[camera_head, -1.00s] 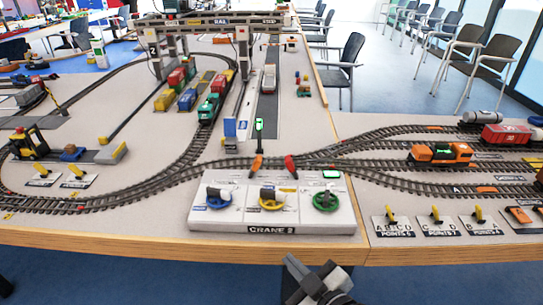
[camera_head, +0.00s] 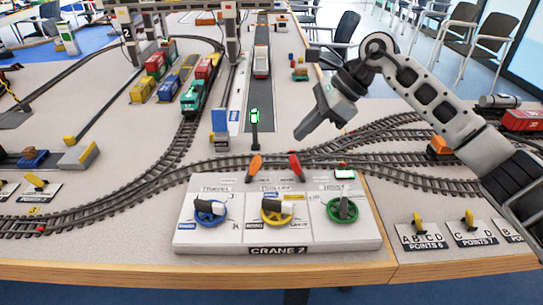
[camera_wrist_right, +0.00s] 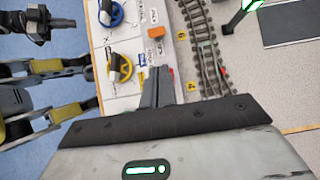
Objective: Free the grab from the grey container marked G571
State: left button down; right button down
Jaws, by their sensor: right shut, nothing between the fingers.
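My right gripper (camera_head: 308,125) hangs above the table in the head view, up and right of the CRANE 2 panel (camera_head: 180,243). It is shut and empty, pointing down and left, and its fingers show in the right wrist view (camera_wrist_right: 157,87). The panel has a blue wheel (camera_head: 209,212), a yellow wheel (camera_head: 277,210) and a green wheel (camera_head: 342,209). The gantry crane (camera_head: 190,10) stands at the back, cut by the top edge. A pale, greyish vehicle or load (camera_head: 262,62) is on the dark lane; no G571 marking is legible. I cannot make out the grab.
A lit green signal (camera_head: 255,117) stands near the tracks (camera_head: 140,195). Dark and yellow arm parts show at the wrist view's left.

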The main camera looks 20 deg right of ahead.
aim_at(252, 171)
jog(key=shift+a+f, duration=0.35)
jog(key=x, duration=0.9)
jog(key=shift+w+p, duration=0.1)
jog(key=shift+p, duration=0.2)
